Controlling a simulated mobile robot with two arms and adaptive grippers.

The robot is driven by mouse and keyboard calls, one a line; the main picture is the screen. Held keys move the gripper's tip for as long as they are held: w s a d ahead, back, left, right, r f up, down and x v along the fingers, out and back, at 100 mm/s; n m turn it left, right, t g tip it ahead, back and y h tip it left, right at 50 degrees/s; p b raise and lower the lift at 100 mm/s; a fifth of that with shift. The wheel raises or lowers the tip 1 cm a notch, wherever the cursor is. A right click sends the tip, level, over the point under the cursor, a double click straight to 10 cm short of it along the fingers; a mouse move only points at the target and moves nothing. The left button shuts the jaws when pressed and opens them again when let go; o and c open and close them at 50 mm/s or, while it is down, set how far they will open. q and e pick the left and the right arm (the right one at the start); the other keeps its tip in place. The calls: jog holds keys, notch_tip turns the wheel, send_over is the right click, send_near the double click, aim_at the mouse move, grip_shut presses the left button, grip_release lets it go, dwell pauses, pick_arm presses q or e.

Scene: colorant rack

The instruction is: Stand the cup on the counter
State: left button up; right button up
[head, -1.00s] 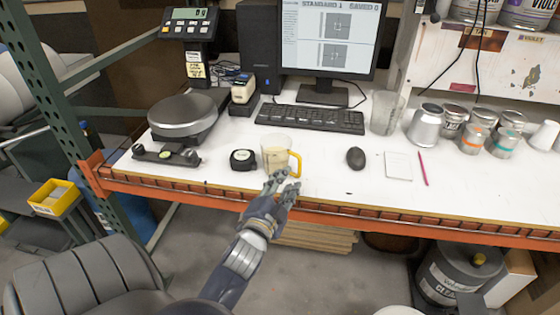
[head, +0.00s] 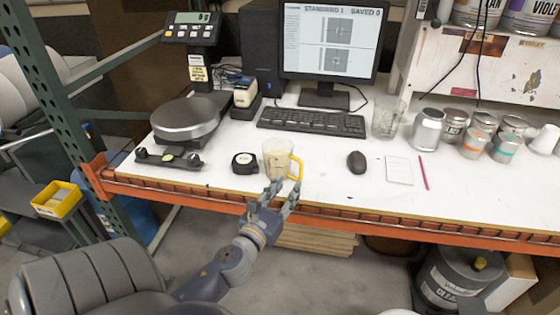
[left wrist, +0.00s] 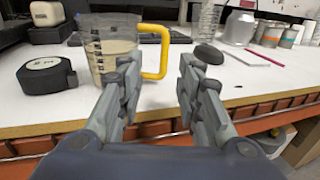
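A clear cup (head: 277,158) with a yellow handle (head: 297,167) stands upright on the white counter (head: 330,180), close to its front edge. It holds something beige. In the left wrist view the cup (left wrist: 108,48) is ahead and to the left, with its handle (left wrist: 163,52) ahead of the gap between my fingers. My left gripper (head: 281,188) is at the counter's front edge, just in front of the handle. Its fingers (left wrist: 160,78) are spread apart with nothing between them. In the head view the fingers cover the handle's lower part. My right gripper is not in view.
A black tape measure (head: 245,163) lies left of the cup, and a mouse (head: 356,161) lies to its right. A keyboard (head: 312,122) and monitor are behind. A scale (head: 186,119) stands at the left. An orange beam (head: 400,228) runs along the front edge.

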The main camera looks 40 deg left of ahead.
aim_at(300, 174)
pick_arm(q)
jog(key=x, duration=0.3)
jog(key=shift+w, duration=0.3)
jog(key=shift+d+f+p+x, duration=0.1)
jog(key=shift+p+x, duration=0.3)
jog(key=shift+x, duration=0.9)
jog(key=shift+d+f+p+x, duration=0.15)
jog(key=shift+p+x, duration=0.25)
jog(key=shift+x, duration=0.85)
jog(key=shift+c, duration=0.3)
grip_shut()
